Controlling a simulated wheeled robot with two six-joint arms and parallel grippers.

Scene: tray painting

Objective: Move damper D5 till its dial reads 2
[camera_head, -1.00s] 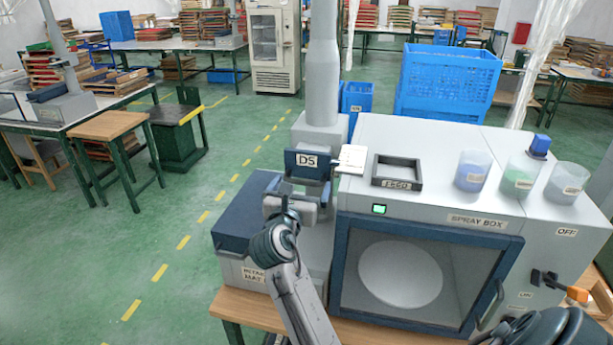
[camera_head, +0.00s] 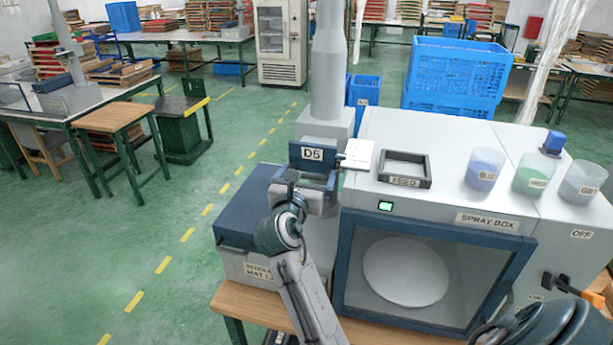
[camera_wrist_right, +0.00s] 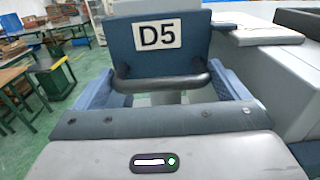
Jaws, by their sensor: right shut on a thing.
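Damper D5 (camera_head: 312,154) is a dark blue plate with a white D5 label on the grey duct pipe at the left end of the spray box. In the right wrist view its plate (camera_wrist_right: 190,60) is close and faces the camera, with a dark bar handle (camera_wrist_right: 160,81) along its lower edge. My right gripper (camera_head: 314,192) is shut on this handle, its blue fingers either side in the wrist view. A white plate (camera_head: 357,154) sticks out right of the damper; no dial reading is legible on it. My left gripper is not in view.
The spray box (camera_head: 440,205) stands right of the pipe, with a dark tray frame (camera_head: 404,168) and several cups on top. A dark-lidded box (camera_head: 245,215) is left below the gripper. Green floor lies open at left.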

